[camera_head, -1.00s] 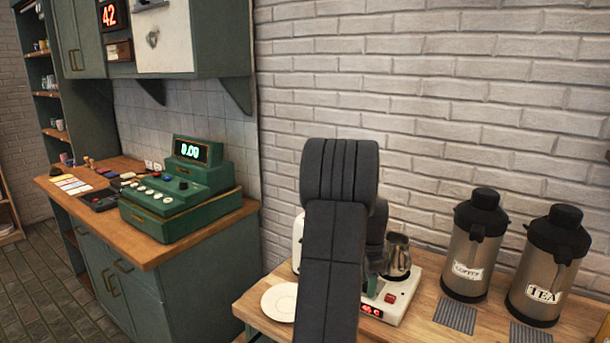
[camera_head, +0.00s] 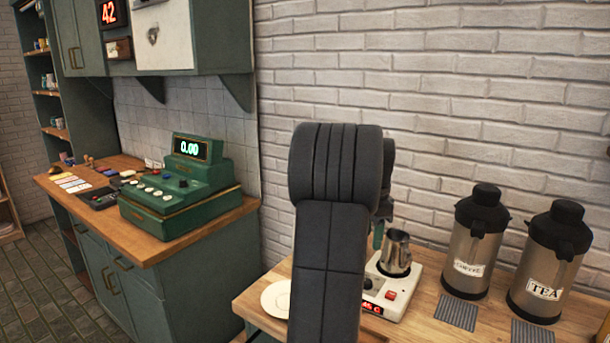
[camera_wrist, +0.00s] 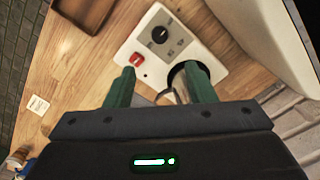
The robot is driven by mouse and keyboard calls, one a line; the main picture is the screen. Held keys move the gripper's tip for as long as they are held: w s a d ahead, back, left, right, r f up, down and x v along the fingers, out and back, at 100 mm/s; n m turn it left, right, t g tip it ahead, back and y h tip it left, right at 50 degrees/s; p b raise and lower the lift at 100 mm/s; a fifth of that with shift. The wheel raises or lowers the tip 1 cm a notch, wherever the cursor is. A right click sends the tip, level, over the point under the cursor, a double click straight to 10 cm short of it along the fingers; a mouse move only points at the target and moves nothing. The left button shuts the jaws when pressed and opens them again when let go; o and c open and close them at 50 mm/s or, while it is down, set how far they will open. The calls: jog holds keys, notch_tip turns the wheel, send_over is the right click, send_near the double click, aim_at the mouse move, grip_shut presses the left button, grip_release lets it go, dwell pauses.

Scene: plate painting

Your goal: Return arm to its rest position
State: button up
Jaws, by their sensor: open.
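My arm stands raised in front of the wooden counter (camera_head: 425,325) in the head view, its dark links hiding part of the counter. In the head view a green finger shows just right of my arm, beside the metal pitcher. The fingers are above a white hot plate unit (camera_wrist: 155,42) with a black knob and a red switch. The same unit (camera_head: 400,295) shows in the head view with a metal pitcher (camera_head: 396,253) on it.
A coffee urn (camera_head: 475,240) and a tea urn (camera_head: 546,262) stand to the right, with grey mats before them. A white plate (camera_head: 276,298) lies partly behind my arm. A green cash register (camera_head: 180,190) stands on the left counter. The brick wall (camera_head: 440,110) is close behind.

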notch_tip(320, 180, down, 14)
jog(key=shift+f+p, duration=0.1)
jog(key=shift+p, duration=0.55)
jog(key=m, duration=0.6)
jog(key=m+p, duration=0.1)
jog(key=m, duration=0.5)
jog(key=shift+r+b, duration=0.5)
jog(key=shift+r, duration=3.1)
